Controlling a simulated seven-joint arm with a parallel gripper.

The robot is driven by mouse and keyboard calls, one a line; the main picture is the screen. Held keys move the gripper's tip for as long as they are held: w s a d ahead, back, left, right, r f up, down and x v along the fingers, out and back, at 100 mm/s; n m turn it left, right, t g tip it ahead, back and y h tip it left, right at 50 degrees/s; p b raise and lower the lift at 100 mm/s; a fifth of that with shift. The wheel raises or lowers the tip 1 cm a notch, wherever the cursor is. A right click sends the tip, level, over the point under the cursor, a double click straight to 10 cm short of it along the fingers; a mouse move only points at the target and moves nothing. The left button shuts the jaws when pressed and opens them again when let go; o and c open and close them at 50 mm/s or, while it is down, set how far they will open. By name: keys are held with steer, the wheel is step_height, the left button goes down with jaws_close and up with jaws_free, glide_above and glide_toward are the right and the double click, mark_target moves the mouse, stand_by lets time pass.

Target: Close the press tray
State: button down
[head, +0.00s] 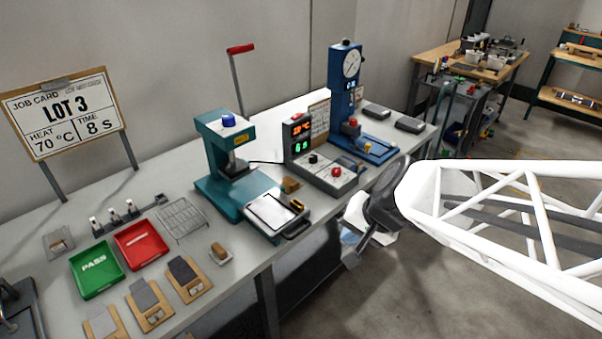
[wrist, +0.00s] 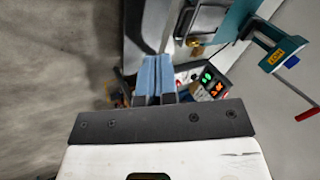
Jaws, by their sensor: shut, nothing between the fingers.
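The teal press (head: 228,150) stands on the bench with its lever (head: 236,80) raised. Its tray (head: 270,211) is out at the front, bearing a pale plate, with a black handle (head: 297,229) near the bench edge. The press (wrist: 276,47) and part of the tray (wrist: 205,20) also show at the top of the wrist view. My gripper (head: 349,242) is off the bench's front edge, right of the tray handle and apart from it. In the wrist view its blue fingers (wrist: 155,78) are shut together and empty.
A control box (head: 320,165) with lit digits stands right of the press, then a blue dial press (head: 350,100). Green (head: 96,268) and red (head: 141,244) trays and a wire rack (head: 181,219) lie to the left. The floor before the bench is clear.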

mark_target(259, 209)
steer(key=w+a+f+m+t+y, duration=0.1)
steer(key=w+a+f+m, duration=0.2)
steer(key=w+f, duration=0.4)
step_height(259, 209, down, 4)
steer(key=shift+w+r+m+t, duration=0.15)
steer(key=shift+m+t, duration=0.15)
steer(key=shift+m, duration=0.5)
steer(key=w+a+r+x, duration=0.1)
steer(key=x, duration=1.2)
steer(key=shift+w+a+r, duration=0.15)
steer(key=shift+w, duration=0.1)
steer(key=shift+a, duration=0.1)
steer(key=shift+w+a, duration=0.6)
steer(key=w+a, duration=1)
steer(key=w, duration=0.1)
steer(key=shift+a, duration=0.4)
steer(key=shift+s+d, duration=0.1)
